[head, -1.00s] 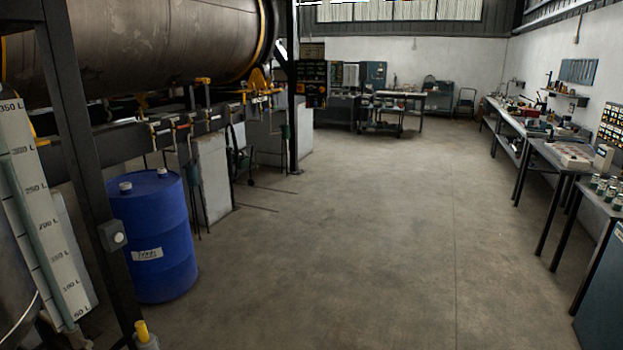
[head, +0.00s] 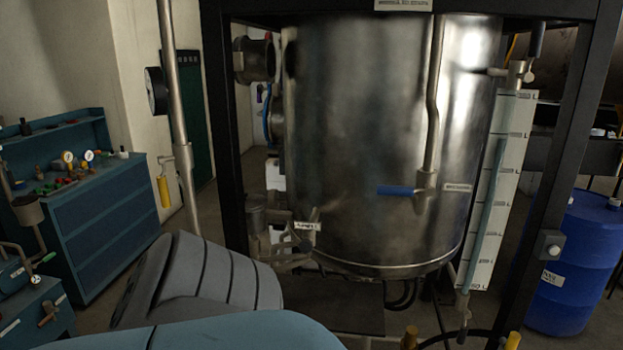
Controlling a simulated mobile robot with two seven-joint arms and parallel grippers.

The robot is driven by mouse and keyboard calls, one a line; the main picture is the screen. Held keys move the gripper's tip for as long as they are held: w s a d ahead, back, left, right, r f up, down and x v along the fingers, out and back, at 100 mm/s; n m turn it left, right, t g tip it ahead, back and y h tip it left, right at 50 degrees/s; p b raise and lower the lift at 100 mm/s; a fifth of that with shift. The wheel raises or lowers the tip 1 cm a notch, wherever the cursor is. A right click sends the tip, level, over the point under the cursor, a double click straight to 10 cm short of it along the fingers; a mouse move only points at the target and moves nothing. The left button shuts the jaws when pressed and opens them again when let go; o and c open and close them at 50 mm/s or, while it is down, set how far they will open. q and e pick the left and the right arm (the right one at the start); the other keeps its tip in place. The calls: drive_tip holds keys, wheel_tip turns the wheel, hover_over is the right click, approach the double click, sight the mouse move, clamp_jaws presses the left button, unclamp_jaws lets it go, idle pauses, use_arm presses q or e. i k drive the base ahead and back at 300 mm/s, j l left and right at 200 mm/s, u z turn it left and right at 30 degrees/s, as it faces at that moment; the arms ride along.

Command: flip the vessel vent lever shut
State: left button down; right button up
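A large steel vessel (head: 370,120) stands in a dark frame in the middle of the head view. A vertical pipe runs down its front to a valve with a blue lever (head: 396,190). The lever lies level, pointing left, across the upright pipe. A small tag (head: 458,187) sits right of this valve; its text is too small to read, so I cannot confirm that this is the vent lever. A second lever with a yellow handle (head: 164,191) hangs down beside the pipe on the left. Neither of my grippers is in view.
A dark frame post (head: 226,150) stands left of the vessel and another (head: 560,150) right of it. A level scale (head: 497,200) hangs at the vessel's right. A blue drum (head: 575,265) stands at far right, a blue cabinet (head: 100,220) at left. Low pipework (head: 285,240) juts out below.

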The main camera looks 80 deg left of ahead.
sight(162, 181)
drive_tip(key=u, duration=3.15)
